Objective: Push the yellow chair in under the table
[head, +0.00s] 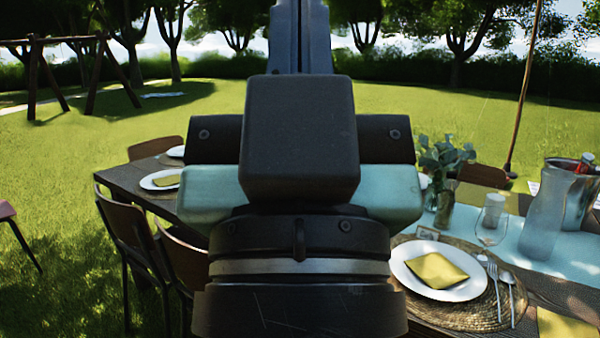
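My gripper (300,36) fills the middle of the head view and points away over the table. Its two fingers look pressed together, with only a thin seam between them and nothing held. The wooden table (122,180) runs from the left behind my arm to the lower right. No yellow chair shows in this view; my gripper and wrist hide the middle of the table and part of its near side.
Brown wooden chairs (130,230) stand along the table's near left side. Other chair backs show at the far left end (155,147) and far side (483,175). A reddish seat (6,209) is at the left edge. Plates (412,262), a glass and a jug (550,220) crowd the right.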

